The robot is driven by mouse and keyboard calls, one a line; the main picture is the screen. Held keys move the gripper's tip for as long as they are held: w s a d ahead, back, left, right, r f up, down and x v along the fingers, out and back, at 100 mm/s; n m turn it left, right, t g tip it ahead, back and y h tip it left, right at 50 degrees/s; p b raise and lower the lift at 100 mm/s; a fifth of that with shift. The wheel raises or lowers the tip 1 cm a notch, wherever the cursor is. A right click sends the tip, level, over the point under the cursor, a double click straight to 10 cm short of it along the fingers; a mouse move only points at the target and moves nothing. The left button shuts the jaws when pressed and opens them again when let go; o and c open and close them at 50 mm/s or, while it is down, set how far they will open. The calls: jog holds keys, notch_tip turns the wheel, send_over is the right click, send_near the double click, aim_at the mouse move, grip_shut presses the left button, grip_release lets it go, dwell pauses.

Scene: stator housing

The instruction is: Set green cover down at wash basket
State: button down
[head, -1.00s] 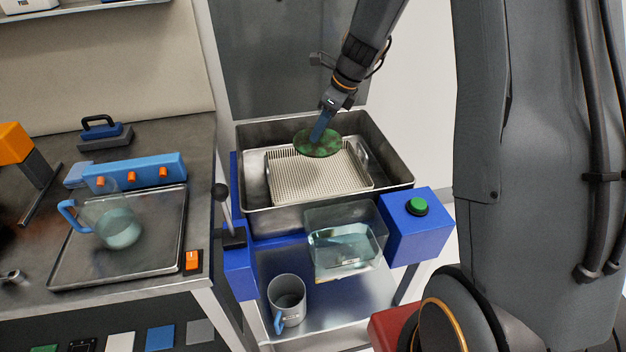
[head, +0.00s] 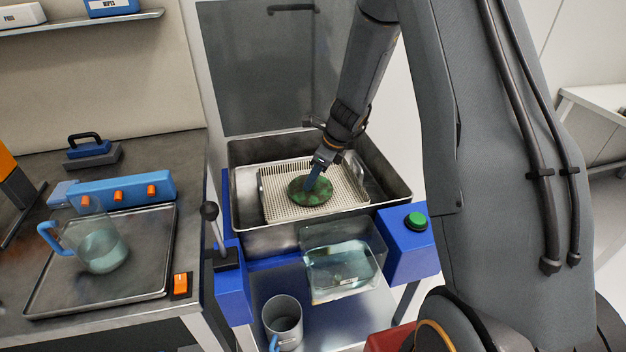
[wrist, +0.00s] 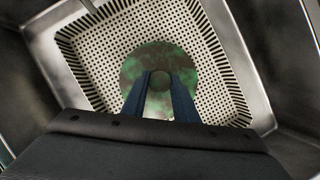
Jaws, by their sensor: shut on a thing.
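The green cover (head: 310,191) is a round disc with mottled green and brown patches. It lies flat over the middle of the wash basket (head: 345,205), a pale perforated tray inside a metal basin. My gripper (head: 312,180) points down at the cover and is shut on its central knob. In the wrist view the blue fingers (wrist: 160,85) close on the knob, with the cover (wrist: 145,60) over the basket's perforated floor (wrist: 205,60). I cannot tell whether the cover touches the basket floor.
The metal basin's walls (head: 392,190) rise around the basket. A blue box with a green button (head: 416,221) and a clear container (head: 343,265) stand in front. A lever (head: 212,215) stands at the left. Bare basket floor surrounds the cover.

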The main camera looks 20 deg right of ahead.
jog(key=shift+f, duration=0.35)
jog(key=shift+f, duration=0.1)
jog(key=c, duration=1.4)
grip_release()
jog(key=b+v, duration=0.1)
jog(key=v, duration=1)
jog(key=s+a+r+n+g+h, duration=0.1)
jog(key=s+n, duration=1.1)
jog(key=s, duration=0.1)
jog(key=s+a+r+n+g+h, duration=0.1)
jog(key=s+n+h, duration=0.1)
jog(key=s+n, duration=1)
jog(key=shift+s+a+n+h, duration=0.3)
jog(key=shift+s+a+n, duration=0.1)
jog(key=shift+n, duration=0.3)
